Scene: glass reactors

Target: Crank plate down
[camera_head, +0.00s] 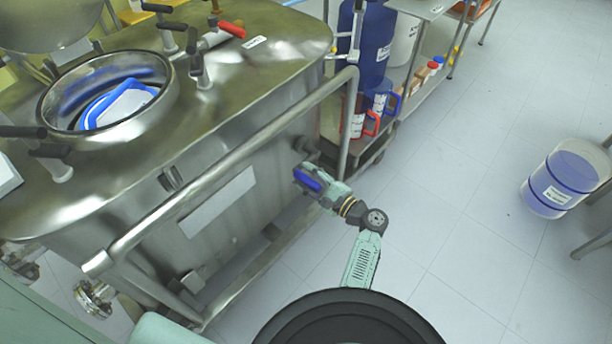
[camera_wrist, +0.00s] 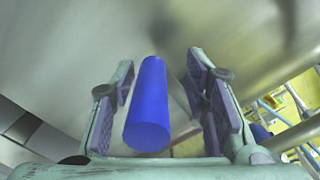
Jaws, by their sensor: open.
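A blue cylindrical handle (camera_wrist: 150,105) stands between the two fingers of my gripper (camera_wrist: 160,65) in the wrist view. There are gaps on both sides of it, and the gripper is open. In the head view the blue handle (camera_head: 308,180) shows at the end of my arm, close to the front side of the steel tank (camera_head: 240,260). My gripper (camera_head: 312,182) is beside the tank there, below its tubular rail. What the handle is fixed to is hidden, and I cannot make out a separate crank plate.
A tubular rail (camera_head: 230,168) runs along the tank's front. The tank has an open round hatch (camera_head: 172,98). A shelf trolley (camera_head: 425,75) with blue and red-handled jugs stands behind. A blue-filled container (camera_head: 560,185) stands at right. The floor between is clear.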

